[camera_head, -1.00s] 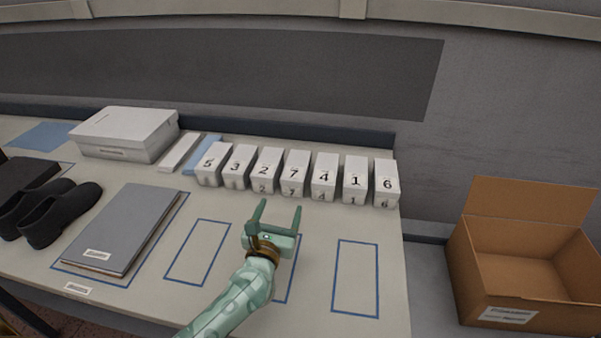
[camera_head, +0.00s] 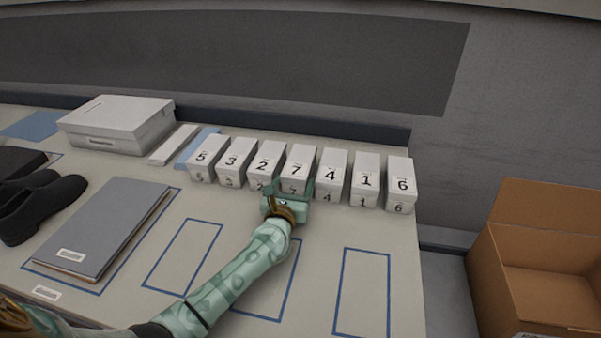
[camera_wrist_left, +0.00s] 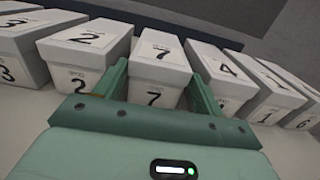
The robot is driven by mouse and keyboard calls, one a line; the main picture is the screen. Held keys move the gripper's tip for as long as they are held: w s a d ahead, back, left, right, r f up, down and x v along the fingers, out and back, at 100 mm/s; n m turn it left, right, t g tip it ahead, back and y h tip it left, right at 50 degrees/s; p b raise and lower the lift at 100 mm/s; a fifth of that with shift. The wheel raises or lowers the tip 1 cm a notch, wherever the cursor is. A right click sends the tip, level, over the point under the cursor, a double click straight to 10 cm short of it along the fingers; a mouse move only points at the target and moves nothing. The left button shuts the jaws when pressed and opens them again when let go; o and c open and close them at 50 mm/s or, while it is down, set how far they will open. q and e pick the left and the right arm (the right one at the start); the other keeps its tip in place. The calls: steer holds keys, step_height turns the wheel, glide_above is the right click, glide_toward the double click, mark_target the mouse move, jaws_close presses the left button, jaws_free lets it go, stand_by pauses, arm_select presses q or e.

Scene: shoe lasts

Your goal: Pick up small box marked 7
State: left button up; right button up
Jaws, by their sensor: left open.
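The small white box marked 7 (camera_head: 297,165) stands in the middle of a row of numbered boxes on the table. In the left wrist view the box marked 7 (camera_wrist_left: 158,64) is upright, with a 7 on its lid and one on its front. My left gripper (camera_head: 290,187) is open at the front of this box. In the left wrist view its two fingers (camera_wrist_left: 159,84) reach along the box's left and right sides. I cannot tell whether they touch it. The lower front of the box is partly hidden by the gripper. My right gripper is not in view.
The box marked 2 (camera_head: 265,159) and the box marked 4 (camera_head: 331,173) stand close on either side, with narrow gaps. Blue outlined rectangles (camera_head: 361,293) lie on clear table in front. A grey folder (camera_head: 105,228) lies left, and an open cardboard box (camera_head: 545,270) stands right.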

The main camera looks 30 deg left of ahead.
mark_target(297, 172)
arm_select(q)
steer(key=b+x, duration=0.1)
steer(key=x, duration=0.4)
steer(key=shift+w+a+f+b, duration=0.1)
steer(key=shift+w+f+b, duration=0.05)
steer(key=shift+b, duration=0.25)
steer(key=shift+w, duration=0.2)
steer(key=shift+s+r, duration=0.1)
steer(key=shift+r, duration=0.15)
steer(key=c, duration=0.7)
